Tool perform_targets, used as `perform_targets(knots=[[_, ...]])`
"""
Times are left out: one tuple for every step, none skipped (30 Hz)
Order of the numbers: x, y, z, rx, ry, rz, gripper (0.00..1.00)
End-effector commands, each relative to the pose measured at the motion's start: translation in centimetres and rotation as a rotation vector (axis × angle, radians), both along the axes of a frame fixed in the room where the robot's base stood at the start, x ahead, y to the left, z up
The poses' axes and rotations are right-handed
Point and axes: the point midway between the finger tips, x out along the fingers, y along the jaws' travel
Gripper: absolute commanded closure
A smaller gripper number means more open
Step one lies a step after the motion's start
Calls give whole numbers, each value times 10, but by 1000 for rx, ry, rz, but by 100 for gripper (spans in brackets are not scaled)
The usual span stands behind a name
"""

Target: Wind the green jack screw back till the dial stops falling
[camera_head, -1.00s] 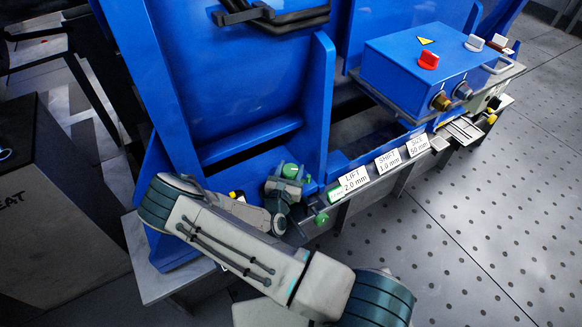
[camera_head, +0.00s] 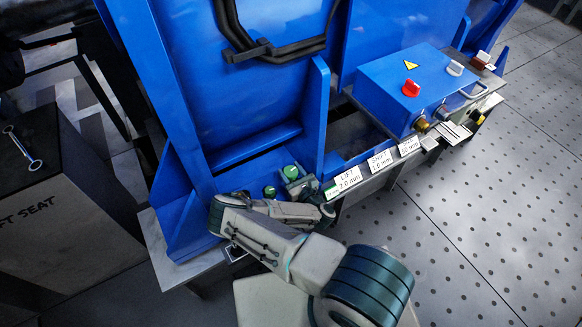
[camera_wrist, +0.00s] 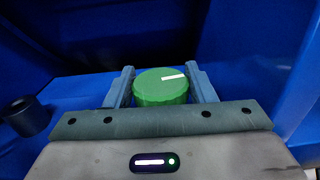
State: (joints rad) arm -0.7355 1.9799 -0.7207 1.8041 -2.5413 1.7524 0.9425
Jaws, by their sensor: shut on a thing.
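The green jack screw's head (camera_wrist: 160,90) shows in the wrist view as a round ribbed knob with a white line on top, pointing right. My gripper (camera_wrist: 161,76) has one finger on each side of the knob and is shut on it. In the head view my arm reaches to the foot of the blue frame; its fingertips and the held knob cannot be made out clearly there. Two green round parts, one upper (camera_head: 291,172) and one lower (camera_head: 270,191), show beside my wrist. I cannot make out a dial face or its reading.
White labels stand along the rail: LIFT 2.0 mm (camera_head: 344,181), SHIFT (camera_head: 381,161), and a third. A blue control box (camera_head: 400,88) with a red knob sits behind. A dark post (camera_wrist: 26,117) stands left in the wrist view. A spanner (camera_head: 24,148) lies on the grey block at left.

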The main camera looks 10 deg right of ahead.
Motion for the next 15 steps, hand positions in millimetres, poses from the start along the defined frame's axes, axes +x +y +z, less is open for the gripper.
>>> perform_targets(knots=[[1,1,2,2,-2,24,73],[1,1,2,1,-3,37,73],[1,0,2,0,-3,50,73],[1,0,2,0,-3,59,73],[1,1,2,0,-4,67,73],[1,1,2,1,-4,77,73],[1,1,2,2,-5,84,73],[1,1,2,1,-5,89,73],[1,1,2,0,-4,95,73],[1,1,2,1,-5,98,73],[1,1,1,1,-5,101,73],[2,1,1,1,-5,103,73],[2,1,1,1,-5,105,73],[2,1,1,1,-5,106,73],[2,1,1,1,-5,106,73]])
